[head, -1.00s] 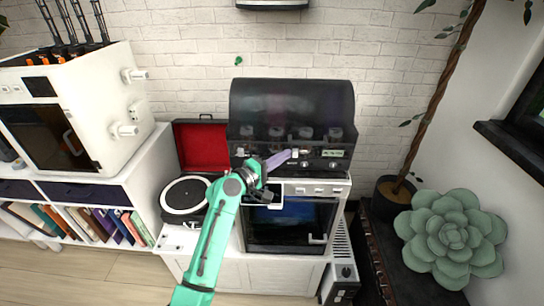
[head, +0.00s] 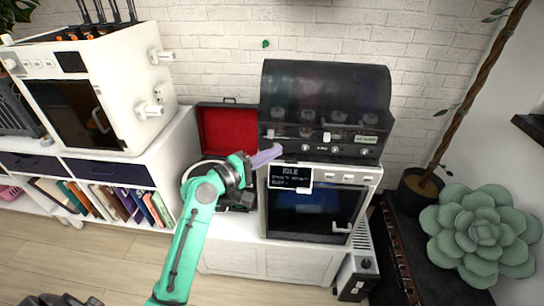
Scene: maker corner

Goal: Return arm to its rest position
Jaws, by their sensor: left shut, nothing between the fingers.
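My left arm comes up from the bottom left in teal. Its gripper (head: 268,155), with purple fingers, is shut and empty. It is in front of the left end of the black-hooded machine (head: 325,98), near the upper left corner of the white appliance (head: 350,178) below it. I cannot tell how far it stands from them. A small dark display (head: 291,177) reading "IDLE" shows just under the fingers. My right gripper is not in view.
A record player with an open red lid (head: 230,131) sits behind my forearm, partly hidden. A white oven-like machine (head: 125,85) stands on a bookshelf at left. A large succulent (head: 480,235) and a potted trunk (head: 418,190) are at right.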

